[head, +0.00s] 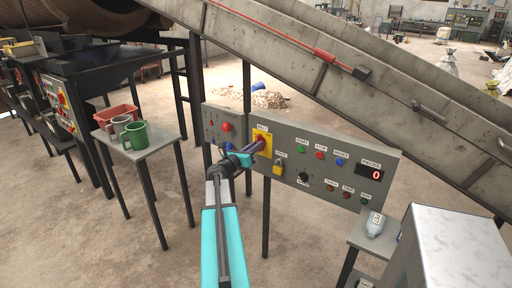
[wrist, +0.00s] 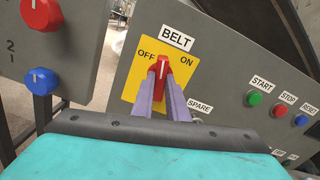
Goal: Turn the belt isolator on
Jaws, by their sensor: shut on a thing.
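The belt isolator is a red rotary handle (wrist: 161,65) on a yellow plate (wrist: 135,80) marked OFF at left and ON at right, under a BELT label. Its white-marked end points up, between the two words; the exact setting is hard to read. In the head view the yellow plate (head: 268,146) is at the left end of the grey panel, and my arm reaches to it from below. My gripper (wrist: 162,78) is shut on the red handle, with one purple finger on each side. The gripper also shows in the head view (head: 257,146).
A padlock (head: 278,169) hangs just right of the isolator. Buttons and a PIECES display (head: 370,173) lie further right. A table (head: 160,145) with mugs stands at left. A sloping conveyor (head: 300,65) passes behind.

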